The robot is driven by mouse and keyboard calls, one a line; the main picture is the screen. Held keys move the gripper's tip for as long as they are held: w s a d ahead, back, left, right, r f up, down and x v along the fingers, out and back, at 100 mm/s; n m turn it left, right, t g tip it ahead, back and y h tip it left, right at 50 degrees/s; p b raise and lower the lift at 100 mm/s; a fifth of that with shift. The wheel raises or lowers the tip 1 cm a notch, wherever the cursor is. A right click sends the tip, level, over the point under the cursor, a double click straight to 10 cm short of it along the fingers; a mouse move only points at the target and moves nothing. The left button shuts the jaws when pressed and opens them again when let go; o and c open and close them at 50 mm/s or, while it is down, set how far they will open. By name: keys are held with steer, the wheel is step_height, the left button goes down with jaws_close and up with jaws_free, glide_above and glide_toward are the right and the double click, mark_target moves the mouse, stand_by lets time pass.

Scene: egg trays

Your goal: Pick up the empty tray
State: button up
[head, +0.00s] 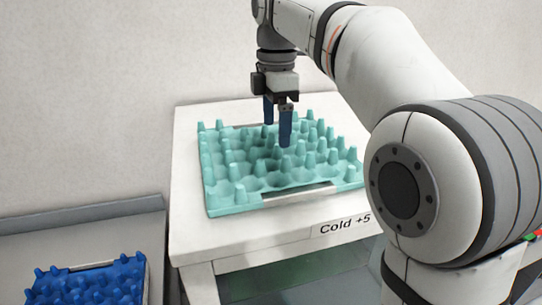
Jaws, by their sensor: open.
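A teal egg tray (240,205) with raised pegs lies on top of a white cabinet (190,240). No eggs show in its cups. My gripper (277,134) points down over the middle of the teal tray, with its two blue fingers apart and nothing between them. I cannot tell whether the fingertips touch the tray. A blue egg tray (92,288) sits lower at the bottom left, cut off by the picture edge, and no eggs show in its visible part.
The cabinet front is labelled "Cold +5" (345,223), with a greenish glass panel below it. A grey raised edge (80,215) runs behind the blue tray. A plain wall stands behind everything. My arm hides the cabinet's right side.

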mark_target(274, 155)
steer(key=f, duration=0.3)
steer(key=shift+w+a+f+p, duration=0.1)
steer(key=shift+w+f+p, duration=0.1)
steer(key=shift+f+p, duration=0.15)
steer(key=shift+f, duration=0.45)
steer(key=shift+c, duration=0.4)
steer(key=c, duration=1.1)
